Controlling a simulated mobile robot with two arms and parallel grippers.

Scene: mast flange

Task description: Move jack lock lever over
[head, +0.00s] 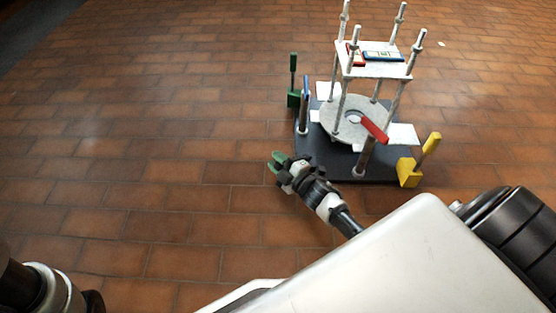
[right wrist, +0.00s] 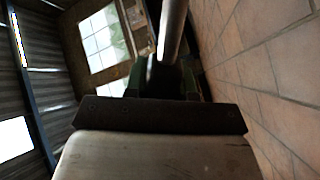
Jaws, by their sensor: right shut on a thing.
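My right gripper (head: 276,162), with green finger pads, is at the front left of the stand in the head view. In the right wrist view its green fingers (right wrist: 163,80) close around the near end of a pale grey bar (right wrist: 172,28). I cannot make this bar out in the head view, nor tell if it is the jack lock lever. Coloured levers surround the stand: green (head: 293,75), blue (head: 306,90), red (head: 374,129) and yellow (head: 430,145). All are apart from the gripper in the head view. My left gripper is out of view.
The stand has a dark base (head: 333,164), a grey flange ring (head: 335,124) and an upper white plate (head: 370,70) among tall threaded rods. A red and a blue item lie on the plate. The brick floor (head: 150,150) to the left is clear.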

